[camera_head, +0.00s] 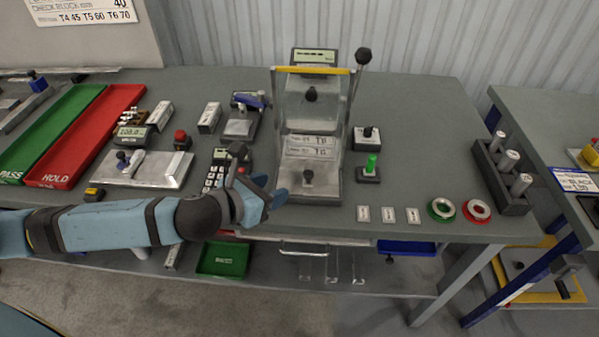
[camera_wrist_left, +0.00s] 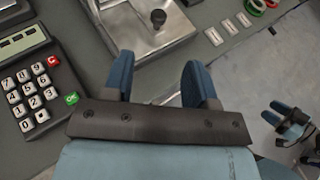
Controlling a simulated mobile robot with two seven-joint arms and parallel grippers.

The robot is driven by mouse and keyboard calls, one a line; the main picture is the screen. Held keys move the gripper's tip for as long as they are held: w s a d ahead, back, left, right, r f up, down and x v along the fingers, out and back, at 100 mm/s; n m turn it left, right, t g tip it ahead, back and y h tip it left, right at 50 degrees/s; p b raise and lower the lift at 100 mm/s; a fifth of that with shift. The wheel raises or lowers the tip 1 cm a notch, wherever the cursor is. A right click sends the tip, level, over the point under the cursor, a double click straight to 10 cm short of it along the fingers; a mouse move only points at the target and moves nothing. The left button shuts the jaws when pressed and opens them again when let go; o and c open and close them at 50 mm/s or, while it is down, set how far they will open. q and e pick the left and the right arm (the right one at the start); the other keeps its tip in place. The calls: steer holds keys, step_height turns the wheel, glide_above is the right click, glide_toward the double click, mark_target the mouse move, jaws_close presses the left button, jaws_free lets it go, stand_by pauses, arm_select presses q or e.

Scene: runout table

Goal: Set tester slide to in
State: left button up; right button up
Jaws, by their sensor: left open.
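The tester (camera_head: 311,110) stands at the middle of the grey table, with a yellow top bar, a clear front and a display behind it. Its metal slide plate (camera_head: 318,190) is at the front, towards me, and carries a black knob (camera_head: 307,177). The plate and the knob (camera_wrist_left: 158,18) show in the left wrist view. My left gripper (camera_head: 270,190) is open and empty at the plate's front left corner, its fingers pointing towards the plate. In the left wrist view, the knob is beyond the gap between the fingertips (camera_wrist_left: 158,62). My right gripper (camera_wrist_left: 285,115) shows small at the lower right.
A keypad device (camera_head: 214,178) stands left of the tester, beside my left wrist. A black lever (camera_head: 363,58) rises at the tester's right. A green-topped post (camera_head: 371,165) and small white tags (camera_head: 388,215) are to the right. Red (camera_head: 90,140) and green trays lie far left.

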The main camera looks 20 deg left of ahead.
mark_target(307, 174)
arm_select(q)
steer(key=x, duration=1.1)
jaws_close()
steer(key=w+p, duration=0.2)
steer(key=shift+w+a+r, duration=0.25)
steer(key=shift+w+a, duration=0.05)
steer(key=shift+a, duration=0.1)
steer(key=shift+w+a+f, duration=0.1)
steer(key=shift+w+f, duration=0.05)
steer(key=shift+w, duration=0.15)
steer(key=shift+c, duration=1.1)
jaws_free()
steer(key=shift+o, duration=1.1)
steer(key=shift+w+f, duration=0.1)
